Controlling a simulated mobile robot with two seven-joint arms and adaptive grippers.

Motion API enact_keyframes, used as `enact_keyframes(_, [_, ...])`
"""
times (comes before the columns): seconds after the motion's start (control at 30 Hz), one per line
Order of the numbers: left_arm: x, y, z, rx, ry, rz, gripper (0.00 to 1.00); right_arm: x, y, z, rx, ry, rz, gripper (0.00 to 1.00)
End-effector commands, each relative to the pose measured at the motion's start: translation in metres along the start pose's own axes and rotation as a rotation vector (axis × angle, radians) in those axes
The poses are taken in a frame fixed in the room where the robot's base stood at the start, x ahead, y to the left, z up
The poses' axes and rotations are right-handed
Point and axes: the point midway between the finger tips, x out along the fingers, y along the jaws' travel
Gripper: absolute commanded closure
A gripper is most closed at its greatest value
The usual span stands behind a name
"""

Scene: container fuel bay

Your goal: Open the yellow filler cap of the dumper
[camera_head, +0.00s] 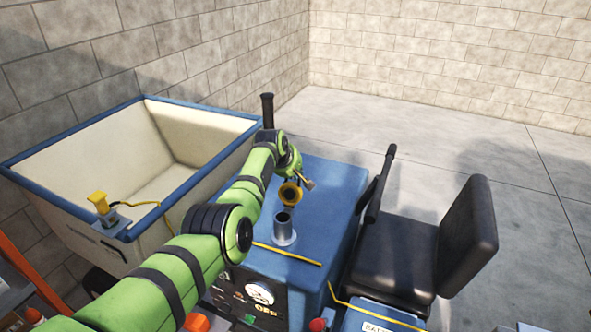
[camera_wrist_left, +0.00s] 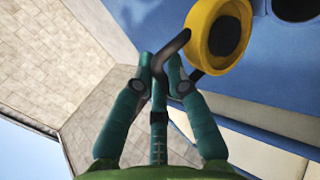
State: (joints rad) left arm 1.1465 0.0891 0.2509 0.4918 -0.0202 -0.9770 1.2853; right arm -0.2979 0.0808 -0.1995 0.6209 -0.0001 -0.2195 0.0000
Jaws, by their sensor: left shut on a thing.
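The yellow filler cap (camera_head: 290,194) is clear of the grey filler neck (camera_head: 285,237), just behind and above it in the head view. The cap is tilted, its dark round middle facing the head camera. The neck's dark mouth shows uncovered on the dumper's blue body (camera_head: 329,190). In the left wrist view the cap (camera_wrist_left: 219,30) fills the top right, with a dark bent handle (camera_wrist_left: 178,44) at its side. My left gripper (camera_wrist_left: 160,65) is shut on this handle. In the head view the arm partly hides the gripper. My right gripper is out of view.
The dumper's cream skip with blue rim (camera_head: 195,110) stands at left, with a yellow-topped fitting (camera_head: 98,203) at its corner. A black lever (camera_head: 382,182) and black seat (camera_head: 468,237) stand right of the neck. Open floor (camera_head: 450,140) lies beyond.

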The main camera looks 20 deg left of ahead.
Motion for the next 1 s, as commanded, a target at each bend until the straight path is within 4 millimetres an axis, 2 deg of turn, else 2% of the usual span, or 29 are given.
enact_keyframes(0.03, [0.004,-0.009,0.002,-0.005,-0.006,-0.021,1.00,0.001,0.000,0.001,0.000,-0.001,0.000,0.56])
enact_keyframes(0.17, [0.005,-0.010,0.002,-0.006,-0.006,-0.022,1.00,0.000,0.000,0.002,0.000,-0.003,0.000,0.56])
enact_keyframes(0.2, [0.005,-0.010,0.002,-0.006,-0.006,-0.022,0.69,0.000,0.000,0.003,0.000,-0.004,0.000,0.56])
enact_keyframes(0.23, [0.005,-0.009,0.002,-0.006,-0.006,-0.022,0.60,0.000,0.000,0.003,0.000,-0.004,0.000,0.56])
enact_keyframes(0.77, [0.001,-0.004,-0.001,-0.001,0.000,-0.010,0.60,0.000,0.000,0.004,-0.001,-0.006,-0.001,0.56])
enact_keyframes(1.0, [-0.010,-0.002,0.000,0.000,-0.001,-0.007,0.60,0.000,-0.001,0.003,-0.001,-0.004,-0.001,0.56])
